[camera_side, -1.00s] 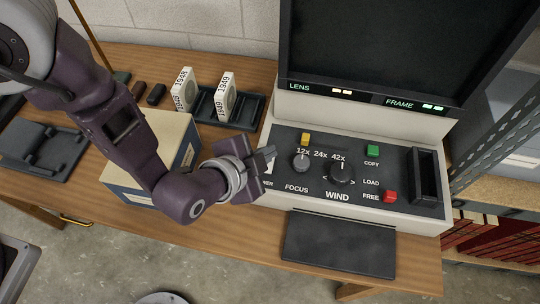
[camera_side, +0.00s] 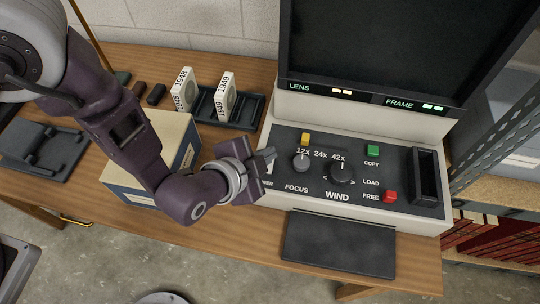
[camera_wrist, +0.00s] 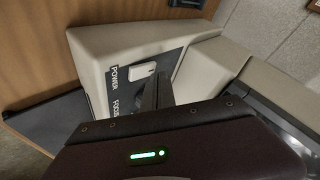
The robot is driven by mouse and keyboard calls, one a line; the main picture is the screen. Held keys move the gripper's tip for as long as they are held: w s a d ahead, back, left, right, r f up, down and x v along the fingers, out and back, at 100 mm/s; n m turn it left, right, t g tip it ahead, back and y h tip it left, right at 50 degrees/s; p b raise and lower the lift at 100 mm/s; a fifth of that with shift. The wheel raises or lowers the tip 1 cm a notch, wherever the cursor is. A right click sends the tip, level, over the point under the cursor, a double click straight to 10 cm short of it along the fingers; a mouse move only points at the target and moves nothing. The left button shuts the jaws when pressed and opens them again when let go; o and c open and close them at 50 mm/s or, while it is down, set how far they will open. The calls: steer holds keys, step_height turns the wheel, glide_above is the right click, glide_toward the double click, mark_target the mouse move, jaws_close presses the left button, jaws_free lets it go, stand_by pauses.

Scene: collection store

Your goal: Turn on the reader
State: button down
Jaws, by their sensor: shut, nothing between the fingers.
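The reader (camera_side: 345,118) stands on the wooden desk. Its large screen (camera_side: 390,45) is dark. Small lights glow beside the LENS (camera_side: 342,91) and FRAME (camera_side: 432,107) labels. In the wrist view, a white switch (camera_wrist: 143,70) sits beside the POWER label on the reader's panel (camera_wrist: 122,97).
The panel also holds a FOCUS knob (camera_side: 301,162), a WIND knob (camera_side: 342,172), and yellow (camera_side: 306,138), green (camera_side: 373,150) and red (camera_side: 390,196) buttons. A box (camera_side: 158,150) lies under my arm. Two white cartons (camera_side: 184,90) stand in a dark rack (camera_side: 245,108) behind.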

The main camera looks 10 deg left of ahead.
steer(key=shift+f, duration=0.3)
steer(key=shift+r, duration=0.15)
stand_by(0.5)
steer(key=shift+r, duration=0.6)
steer(key=shift+s+r, duration=0.2)
steer(key=shift+r, duration=1.05)
steer(key=shift+s+r, duration=0.2)
steer(key=shift+r, duration=1)
